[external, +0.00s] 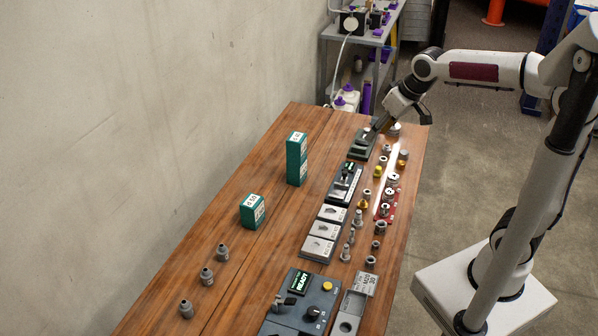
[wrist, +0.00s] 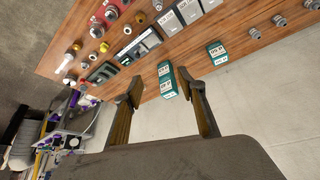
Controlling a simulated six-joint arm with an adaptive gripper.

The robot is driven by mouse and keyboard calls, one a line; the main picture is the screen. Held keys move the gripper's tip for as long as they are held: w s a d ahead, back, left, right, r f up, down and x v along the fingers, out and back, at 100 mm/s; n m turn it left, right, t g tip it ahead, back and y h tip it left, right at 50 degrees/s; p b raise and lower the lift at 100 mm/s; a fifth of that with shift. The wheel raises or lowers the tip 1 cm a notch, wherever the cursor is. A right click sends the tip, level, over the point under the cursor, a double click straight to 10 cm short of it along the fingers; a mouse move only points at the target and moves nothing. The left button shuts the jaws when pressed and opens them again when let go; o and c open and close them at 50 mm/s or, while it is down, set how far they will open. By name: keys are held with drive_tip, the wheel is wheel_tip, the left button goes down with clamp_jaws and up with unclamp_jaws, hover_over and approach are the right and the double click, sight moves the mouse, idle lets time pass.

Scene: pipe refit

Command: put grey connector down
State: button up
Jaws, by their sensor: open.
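Several grey fittings are in view, and I cannot tell which is the task's connector.
Two stacked teal boxes (external: 297,160) and a single teal box (external: 253,211) stand left of centre. Grey plates (external: 320,240), small metal and brass fittings, and a red rack (external: 386,207) fill the right side. A control panel (external: 300,302) is nearest. The left strip is mostly clear.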

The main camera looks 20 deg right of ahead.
drive_tip(key=s+d+f+m+h, duration=0.1)
drive_tip(key=s+d+f+m, duration=0.1)
drive_tip(key=s+d, duration=0.6)
drive_tip(key=s+d+f+m, duration=0.2)
drive_tip(key=s+d+f, duration=0.1)
drive_tip(key=s+d, duration=0.5)
drive_tip(key=s, duration=0.3)
drive_tip(key=shift+s+t+h, duration=0.4)
drive_tip(key=shift+d, duration=0.1)
